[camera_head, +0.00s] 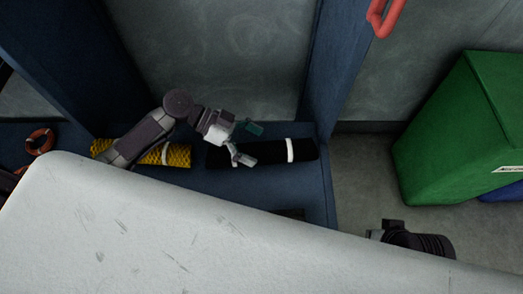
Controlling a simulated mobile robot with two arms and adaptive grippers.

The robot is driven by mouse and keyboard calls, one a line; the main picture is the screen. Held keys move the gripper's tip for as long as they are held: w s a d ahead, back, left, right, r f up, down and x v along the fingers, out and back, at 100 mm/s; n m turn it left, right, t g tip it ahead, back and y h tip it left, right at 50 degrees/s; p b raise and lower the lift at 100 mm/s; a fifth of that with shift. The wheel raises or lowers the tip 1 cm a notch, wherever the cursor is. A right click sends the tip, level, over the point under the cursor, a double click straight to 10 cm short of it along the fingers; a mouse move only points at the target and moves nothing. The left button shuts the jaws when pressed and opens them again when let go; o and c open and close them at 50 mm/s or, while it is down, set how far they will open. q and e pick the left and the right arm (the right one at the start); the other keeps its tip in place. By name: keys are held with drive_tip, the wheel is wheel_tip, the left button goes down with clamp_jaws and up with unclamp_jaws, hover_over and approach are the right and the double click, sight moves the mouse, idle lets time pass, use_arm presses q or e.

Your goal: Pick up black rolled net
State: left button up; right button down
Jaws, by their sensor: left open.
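The black rolled net (268,153) lies on a blue shelf (313,188), with a white band around its right part. My left gripper (251,143) is open at the left half of the black roll, in front of it in the view; I cannot tell whether it touches. The left end of the roll is partly hidden by the gripper. Part of my right arm (420,241) shows at the lower right, mostly behind a large pale surface; its fingertips are not visible.
A yellow rolled net (178,155) with a white band lies left of the black one, partly behind my left arm. A large pale surface (130,235) fills the foreground. A green bin (440,130) stands at right. A blue post (335,65) rises beside the shelf. An orange ring (40,133) lies far left.

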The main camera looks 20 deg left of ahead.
use_arm(q)
drive_tip(key=shift+d+f, duration=0.15)
drive_tip(key=shift+d, duration=0.2)
drive_tip(key=c, duration=1.7)
drive_tip(key=shift+c, duration=0.2)
